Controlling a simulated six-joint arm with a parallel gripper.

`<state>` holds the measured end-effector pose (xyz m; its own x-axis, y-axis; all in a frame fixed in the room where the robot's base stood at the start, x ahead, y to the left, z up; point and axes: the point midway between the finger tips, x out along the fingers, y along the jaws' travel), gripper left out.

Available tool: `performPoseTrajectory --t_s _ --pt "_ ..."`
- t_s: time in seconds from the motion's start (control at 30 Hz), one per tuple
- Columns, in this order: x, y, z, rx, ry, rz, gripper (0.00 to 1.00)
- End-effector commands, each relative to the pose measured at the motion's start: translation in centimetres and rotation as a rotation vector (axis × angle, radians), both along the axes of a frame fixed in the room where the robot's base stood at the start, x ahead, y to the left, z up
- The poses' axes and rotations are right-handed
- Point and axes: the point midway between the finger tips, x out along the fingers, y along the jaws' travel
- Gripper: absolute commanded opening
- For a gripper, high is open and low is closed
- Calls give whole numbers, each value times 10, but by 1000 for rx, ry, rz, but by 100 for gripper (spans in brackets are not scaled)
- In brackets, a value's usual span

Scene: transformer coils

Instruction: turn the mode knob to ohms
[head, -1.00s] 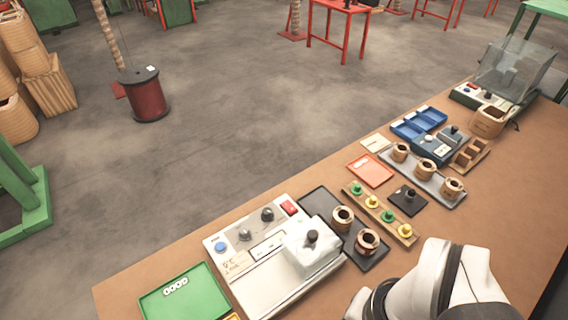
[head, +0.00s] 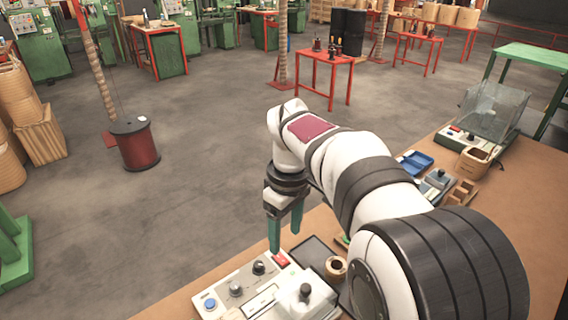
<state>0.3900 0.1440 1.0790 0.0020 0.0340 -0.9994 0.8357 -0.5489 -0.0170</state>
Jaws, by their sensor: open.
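The white instrument (head: 262,291) sits at the bottom of the head view, its near part cut off by the frame edge. On its panel are a grey knob (head: 236,289) and a darker knob (head: 259,268). Their labels are too small to read, so I cannot tell which is the mode knob or where it points. My gripper (head: 286,238) hangs fingers down above the panel's far right end, near the red switch (head: 281,260). Its green fingers are apart and empty. It appears above the darker knob and not touching it.
A blue button (head: 210,303) is at the panel's left, and a black-handled part (head: 305,290) rises from the instrument. A coil (head: 336,267) stands on a dark tray to the right. My arm hides much of the bench. Blue bins (head: 416,162) lie farther back.

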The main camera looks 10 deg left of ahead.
Motion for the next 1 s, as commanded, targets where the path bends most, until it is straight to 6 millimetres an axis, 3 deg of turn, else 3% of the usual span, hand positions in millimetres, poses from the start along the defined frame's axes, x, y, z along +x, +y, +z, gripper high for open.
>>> performPoseTrajectory --t_s 0.03,0.1,0.23,0.37,0.73,1.0 --pt "22 24 -15 -14 -7 155 63" --pt "45 51 -31 -29 -23 347 63" --pt "62 76 -49 -44 -39 528 63" --pt "64 78 -66 -47 -39 551 63" --pt "68 77 -172 -45 -39 546 63" --pt "69 77 -205 -44 -42 544 63"
